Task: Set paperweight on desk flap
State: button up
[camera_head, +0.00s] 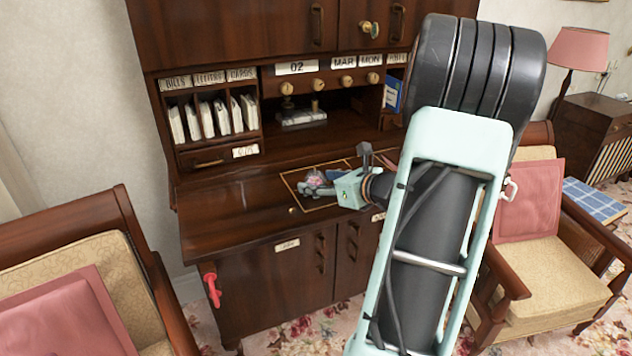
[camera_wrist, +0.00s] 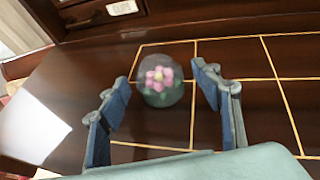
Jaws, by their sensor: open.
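The paperweight (camera_wrist: 160,84) is a clear glass dome with a pink flower inside. It appears to rest on the dark wooden desk flap (camera_head: 235,215), within the thin gold-lined grid. In the head view the paperweight (camera_head: 313,178) shows small beside my fingers. My gripper (camera_head: 320,186) is low over the flap and open. In the wrist view its two blue-grey fingers (camera_wrist: 161,95) stand left and right of the paperweight, with a gap on each side. I cannot tell how far the fingertips reach around it. The desk flap (camera_wrist: 60,85) fills most of the wrist view.
Labelled letter slots (camera_head: 210,115) and a knobbed shelf (camera_head: 330,85) stand behind the flap. A grey object (camera_head: 301,118) sits in the middle cubby. Cushioned chairs flank the desk at left (camera_head: 95,250) and right (camera_head: 550,270).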

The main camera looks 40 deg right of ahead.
jog(key=v, duration=1)
jog(key=shift+s, duration=0.2)
